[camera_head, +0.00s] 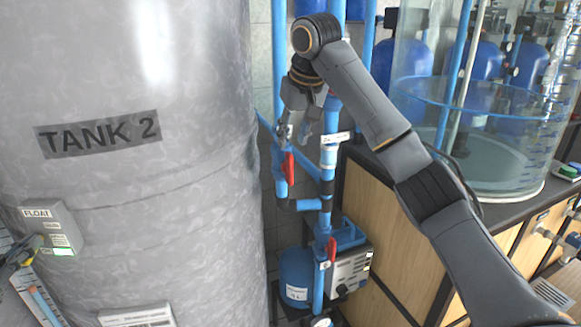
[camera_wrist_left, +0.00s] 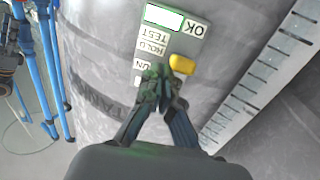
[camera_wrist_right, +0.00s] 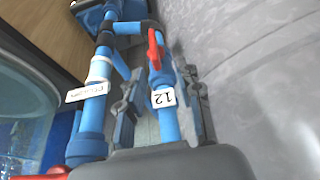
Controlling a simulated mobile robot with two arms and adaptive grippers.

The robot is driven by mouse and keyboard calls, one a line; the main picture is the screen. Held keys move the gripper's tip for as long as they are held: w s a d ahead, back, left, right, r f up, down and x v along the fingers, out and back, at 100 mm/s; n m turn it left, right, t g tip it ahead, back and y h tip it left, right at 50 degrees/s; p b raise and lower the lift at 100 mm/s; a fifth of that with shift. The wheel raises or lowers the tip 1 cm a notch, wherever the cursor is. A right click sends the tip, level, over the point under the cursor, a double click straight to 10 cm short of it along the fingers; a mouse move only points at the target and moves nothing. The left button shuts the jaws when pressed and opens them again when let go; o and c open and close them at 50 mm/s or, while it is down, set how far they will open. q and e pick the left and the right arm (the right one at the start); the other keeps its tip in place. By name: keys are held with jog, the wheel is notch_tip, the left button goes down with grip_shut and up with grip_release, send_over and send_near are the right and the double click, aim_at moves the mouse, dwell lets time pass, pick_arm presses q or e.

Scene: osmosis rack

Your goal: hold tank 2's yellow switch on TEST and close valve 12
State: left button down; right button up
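Tank 2 (camera_head: 130,120) is the large grey cylinder on the left. Its float box (camera_head: 50,228) shows a lit green-white window. In the left wrist view the yellow switch (camera_wrist_left: 181,64) sits beside the labels, roughly level with HOLD. My left gripper (camera_wrist_left: 161,76) has its fingertips together, just short of the switch; whether they touch it I cannot tell. Valve 12's red handle (camera_wrist_right: 155,50) lies along its blue pipe, above the 12 tag (camera_wrist_right: 163,98). My right gripper (camera_wrist_right: 160,95) is open, its fingers on either side of this pipe. In the head view the handle (camera_head: 288,167) hangs below that gripper (camera_head: 304,130).
A second blue pipe (camera_wrist_right: 95,105) with a white tag runs close beside valve 12's pipe. A wooden cabinet (camera_head: 385,220) with a clear round tank (camera_head: 480,120) stands on the right. A blue pump unit (camera_head: 298,275) is below. The tank wall (camera_wrist_right: 250,80) is close beside the right gripper.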

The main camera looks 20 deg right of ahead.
send_near(290, 185)
jog(key=shift+m, duration=0.3)
jog(key=w+f, duration=0.5)
jog(key=shift+d, duration=0.15)
jog(key=shift+r, duration=0.1)
grip_shut()
